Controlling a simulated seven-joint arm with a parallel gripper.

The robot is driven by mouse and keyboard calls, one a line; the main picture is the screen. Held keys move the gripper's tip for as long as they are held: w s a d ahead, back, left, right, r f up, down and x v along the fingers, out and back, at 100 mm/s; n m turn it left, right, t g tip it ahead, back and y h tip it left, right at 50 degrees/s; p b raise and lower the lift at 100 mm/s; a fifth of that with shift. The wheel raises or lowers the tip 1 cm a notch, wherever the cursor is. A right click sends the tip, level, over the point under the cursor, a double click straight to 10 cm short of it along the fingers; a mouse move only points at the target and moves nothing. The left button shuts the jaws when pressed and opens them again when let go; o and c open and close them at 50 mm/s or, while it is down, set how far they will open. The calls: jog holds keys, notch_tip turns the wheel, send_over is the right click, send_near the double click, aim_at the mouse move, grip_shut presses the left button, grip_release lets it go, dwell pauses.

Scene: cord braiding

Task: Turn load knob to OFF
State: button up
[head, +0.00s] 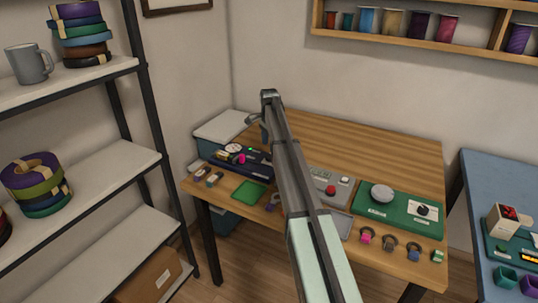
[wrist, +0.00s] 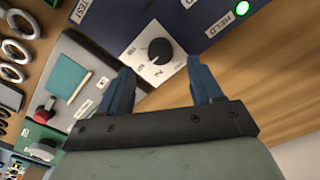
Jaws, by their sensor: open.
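A round black knob (wrist: 160,51) sits on a white dial plate (wrist: 143,43) on a dark blue panel (wrist: 210,14) in the wrist view. Small markings ring the knob, too small to read surely, and I cannot tell its setting. My gripper (wrist: 161,84) is open, with a blue finger to either side below the knob in the picture. The fingers look apart from the knob, with nothing between them. In the head view my gripper (head: 264,132) is over the back left of the wooden table, and my arm hides this knob. The dark blue panel (head: 255,168) partly shows there.
A green light (wrist: 242,8) marked HELD glows on the blue panel. A grey box (wrist: 85,78) with a red button (wrist: 44,108) lies close by the left finger. A green panel (head: 398,211) with another black knob (head: 423,210) is at right. The table's back is clear.

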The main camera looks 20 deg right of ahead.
aim_at(269, 156)
jog(key=shift+f, duration=2.9)
jog(key=c, duration=1.1)
